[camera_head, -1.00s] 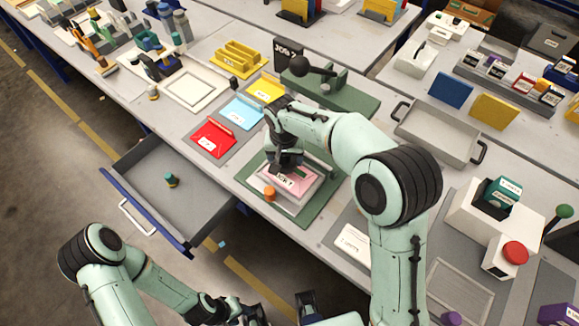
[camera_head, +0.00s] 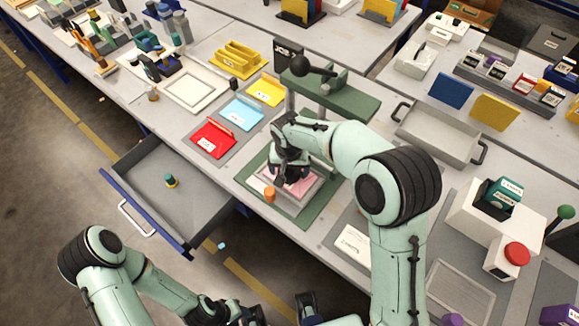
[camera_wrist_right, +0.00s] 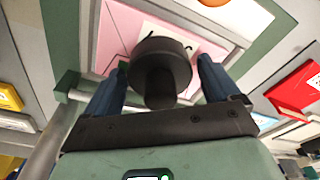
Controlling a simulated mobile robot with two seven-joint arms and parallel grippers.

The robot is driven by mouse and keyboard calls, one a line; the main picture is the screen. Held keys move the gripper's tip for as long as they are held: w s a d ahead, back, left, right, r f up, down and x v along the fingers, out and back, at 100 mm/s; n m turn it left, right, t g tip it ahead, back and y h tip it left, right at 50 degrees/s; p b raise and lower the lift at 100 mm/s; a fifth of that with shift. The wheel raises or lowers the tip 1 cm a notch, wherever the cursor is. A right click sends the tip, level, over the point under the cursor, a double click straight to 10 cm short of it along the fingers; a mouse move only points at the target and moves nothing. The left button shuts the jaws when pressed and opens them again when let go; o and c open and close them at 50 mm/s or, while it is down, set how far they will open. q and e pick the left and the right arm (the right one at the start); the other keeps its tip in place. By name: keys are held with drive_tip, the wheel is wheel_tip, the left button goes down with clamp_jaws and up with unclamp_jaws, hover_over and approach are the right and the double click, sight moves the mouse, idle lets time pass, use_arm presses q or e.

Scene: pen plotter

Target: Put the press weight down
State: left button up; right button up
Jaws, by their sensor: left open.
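The press weight (camera_wrist_right: 160,62) is a dark round disc with a narrower stem, in the right wrist view. My right gripper (camera_wrist_right: 162,75) has its two blue fingers close on either side of the disc. In the head view my right gripper (camera_head: 290,165) is over the pink sheet (camera_head: 302,186) in a pale frame on the green press base (camera_head: 312,212). The weight is over the printed sheet; whether it touches is hard to tell. My left gripper (camera_head: 284,310) is low at the bottom edge, open and partly cut off.
An orange knob (camera_head: 269,194) stands at the frame's front corner. The press's green upper beam (camera_head: 345,98) and posts stand behind my right gripper. An open drawer (camera_head: 205,205) with a small teal-and-yellow item juts out left. A grey tray (camera_head: 437,135) stands to the right.

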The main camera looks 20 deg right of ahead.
sight(288, 174)
drive_tip(key=shift+r, duration=0.15)
drive_tip(key=shift+r, duration=0.35)
drive_tip(key=r, duration=0.3)
drive_tip(key=s+r+p, duration=0.1)
drive_tip(key=r, duration=0.7)
drive_tip(key=shift+s+a+r, duration=0.2)
drive_tip(key=shift+a, duration=0.05)
drive_tip(key=shift+a, duration=0.1)
